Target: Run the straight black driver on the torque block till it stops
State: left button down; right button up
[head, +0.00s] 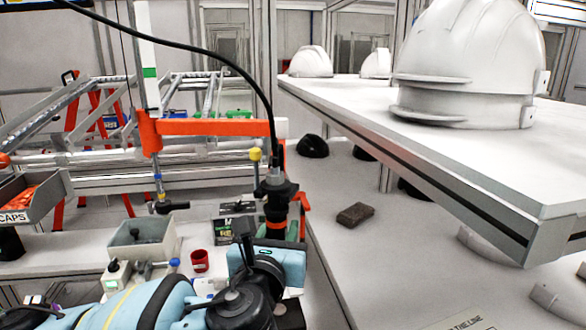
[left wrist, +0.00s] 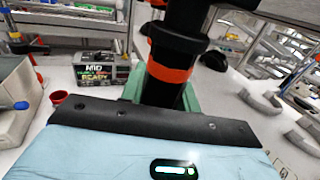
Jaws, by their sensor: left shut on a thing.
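The straight black driver (head: 275,205), with an orange band and a cable running from its top, stands upright in the head view. My left gripper (head: 272,250) is shut on it. In the left wrist view the black driver (left wrist: 170,75) rises just beyond my gripper's dark edge, and its lower tip is hidden. A unit with a small sign reading "M10" and "READY" (left wrist: 85,80) stands beyond. My right gripper is not in view.
An orange arm (head: 215,127) carries another hanging tool (head: 158,185). A grey bin (head: 142,240) and a red cup (head: 200,261) stand on the bench. A raised white shelf (head: 440,130) with white helmet shells (head: 470,65) juts in at right. A brown block (head: 355,214) lies below.

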pick_arm(q)
jog(key=shift+f, duration=2)
dwell(1.6)
jog(key=shift+r, duration=0.1)
jog(key=shift+r, duration=3.35)
